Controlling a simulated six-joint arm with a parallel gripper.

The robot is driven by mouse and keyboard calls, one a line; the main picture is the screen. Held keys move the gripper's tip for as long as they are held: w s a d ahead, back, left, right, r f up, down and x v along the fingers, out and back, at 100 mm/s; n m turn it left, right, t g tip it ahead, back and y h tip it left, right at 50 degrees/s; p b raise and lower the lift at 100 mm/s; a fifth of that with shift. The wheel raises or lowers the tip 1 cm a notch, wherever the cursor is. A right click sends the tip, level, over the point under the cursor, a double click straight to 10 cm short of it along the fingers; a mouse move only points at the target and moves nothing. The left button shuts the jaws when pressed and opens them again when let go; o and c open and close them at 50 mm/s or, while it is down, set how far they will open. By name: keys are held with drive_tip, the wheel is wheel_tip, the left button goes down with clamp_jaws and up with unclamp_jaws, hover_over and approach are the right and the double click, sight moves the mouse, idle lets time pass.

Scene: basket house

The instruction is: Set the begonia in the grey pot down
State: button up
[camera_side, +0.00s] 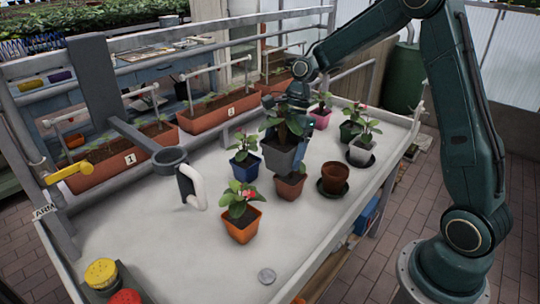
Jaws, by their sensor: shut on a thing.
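The begonia in the grey pot (279,158) is upright in the middle of the table (150,235), its dark green leaves (286,126) partly covering my gripper. My gripper (290,122) comes down from above and is shut on this pot; the fingertips are mostly hidden by leaves. The grey pot looks raised above the table, but its exact height is unclear. Its lower edge overlaps, in the picture, the plant in a brown pot (289,187); I cannot tell whether they touch.
A blue pot (245,168) is close on the left and an orange pot (242,226) in front. An empty terracotta pot (335,178) stands on the right; white (360,154), green (349,132) and pink (320,118) pots are farther back. The front left is mostly clear.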

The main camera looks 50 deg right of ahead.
sight(288, 171)
drive_tip(key=shift+s+d+r, duration=0.1)
drive_tip(key=shift+s+d, duration=0.05)
drive_tip(key=shift+s, duration=0.6)
drive_tip(key=shift+s+d, duration=0.1)
drive_tip(key=shift+s, duration=0.65)
wheel_tip(288, 171, down, 16)
drive_tip(key=shift+f, duration=0.1)
drive_tip(key=shift+f, duration=1.9)
drive_tip(key=shift+f, duration=0.15)
drive_tip(key=o, duration=1.2)
drive_tip(key=shift+c, duration=0.2)
